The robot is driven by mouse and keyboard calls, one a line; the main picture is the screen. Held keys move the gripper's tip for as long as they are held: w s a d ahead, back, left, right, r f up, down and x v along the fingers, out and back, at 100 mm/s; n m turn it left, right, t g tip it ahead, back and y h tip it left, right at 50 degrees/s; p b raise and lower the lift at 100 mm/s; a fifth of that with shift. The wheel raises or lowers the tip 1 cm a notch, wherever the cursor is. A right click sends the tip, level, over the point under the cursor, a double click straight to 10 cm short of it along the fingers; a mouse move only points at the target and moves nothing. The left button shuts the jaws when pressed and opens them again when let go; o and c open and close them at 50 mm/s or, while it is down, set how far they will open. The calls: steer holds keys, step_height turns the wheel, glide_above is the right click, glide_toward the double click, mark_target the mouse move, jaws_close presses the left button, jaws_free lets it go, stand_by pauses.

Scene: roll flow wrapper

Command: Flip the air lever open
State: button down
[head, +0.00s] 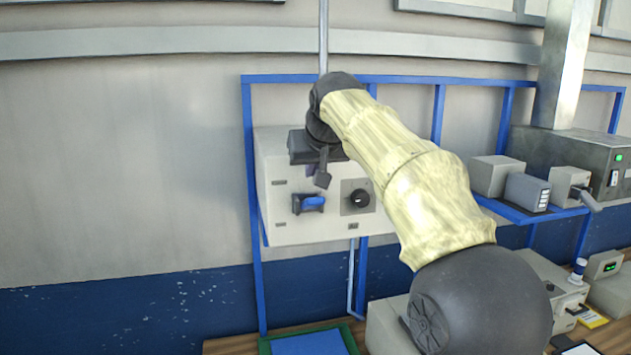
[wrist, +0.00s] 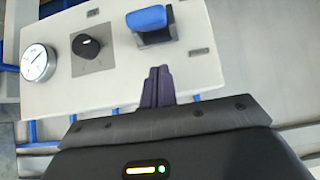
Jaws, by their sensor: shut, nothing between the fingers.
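The blue-handled lever (head: 314,202) sits on a dark mount on the front of a pale grey wall panel (head: 285,230). Its handle lies roughly sideways in the head view. The lever also shows at the top of the wrist view (wrist: 148,19). My gripper (head: 322,182) is just above the lever in the head view. In the wrist view its two dark fingers (wrist: 158,72) are together, empty, and point toward the lever with a small gap in the picture. Whether the tips touch the panel cannot be told.
A black knob (head: 358,198) is right of the lever, and a round gauge (wrist: 37,62) shows in the wrist view. My arm hides the panel's right part. A blue frame (head: 250,180) surrounds the panel. Grey boxes (head: 497,175) stand on a shelf to the right.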

mark_target(316, 198)
steer(key=shift+s+f, duration=0.2)
steer(key=shift+f, duration=0.1)
steer(key=shift+s+d+f, duration=0.25)
steer(key=shift+s+f, duration=0.6)
steer(key=shift+f, duration=0.4)
steer(key=shift+f+t+b, duration=0.25)
steer(key=shift+t+b, duration=0.05)
steer(key=shift+b, duration=0.25)
steer(key=shift+s+b, duration=0.2)
steer(key=shift+b, duration=0.2)
steer(key=shift+d+t, duration=0.1)
steer(key=shift+t, duration=0.2)
